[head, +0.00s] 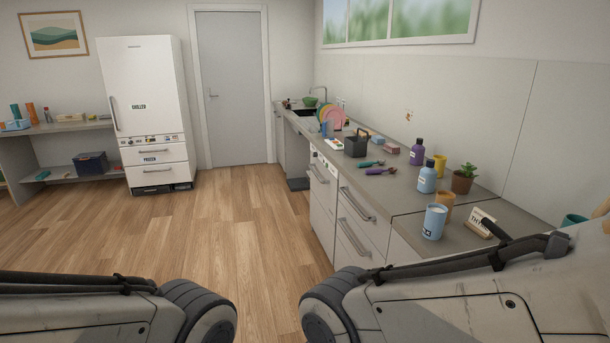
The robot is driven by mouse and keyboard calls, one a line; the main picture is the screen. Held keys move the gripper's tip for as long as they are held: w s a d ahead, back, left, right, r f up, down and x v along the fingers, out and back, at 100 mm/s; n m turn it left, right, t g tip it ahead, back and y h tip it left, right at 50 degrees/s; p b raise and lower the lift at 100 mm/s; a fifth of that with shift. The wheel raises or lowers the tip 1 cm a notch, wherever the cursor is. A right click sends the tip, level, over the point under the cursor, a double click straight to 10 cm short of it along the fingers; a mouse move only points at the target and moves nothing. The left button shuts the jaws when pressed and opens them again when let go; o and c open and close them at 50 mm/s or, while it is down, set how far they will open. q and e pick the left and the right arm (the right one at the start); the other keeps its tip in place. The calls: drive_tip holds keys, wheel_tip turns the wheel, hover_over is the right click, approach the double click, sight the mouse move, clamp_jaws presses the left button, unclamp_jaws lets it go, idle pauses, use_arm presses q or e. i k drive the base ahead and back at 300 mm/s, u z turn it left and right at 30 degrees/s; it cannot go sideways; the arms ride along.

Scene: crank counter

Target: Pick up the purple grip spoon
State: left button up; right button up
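A purple-gripped utensil (380,171), which looks like the purple grip spoon, lies on the counter (404,192) at the right, near its front edge above the drawers. A similar teal-gripped utensil (370,164) lies just behind it. Both are small in view, so the shape of their heads is hard to tell. My two arms show at the bottom left and bottom right, but neither gripper is in view. Nothing touches the spoon.
A dark caddy (356,146) stands beyond the utensils. A purple bottle (417,152), a blue bottle (427,178), a light blue canister (434,222) and a potted plant (463,179) stand nearer on the counter. The wooden floor (215,230) left of the drawers is clear.

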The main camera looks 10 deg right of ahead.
sight(391, 170)
drive_tip(key=z, duration=0.35)
drive_tip(key=i, duration=1.3)
drive_tip(key=z, duration=0.4)
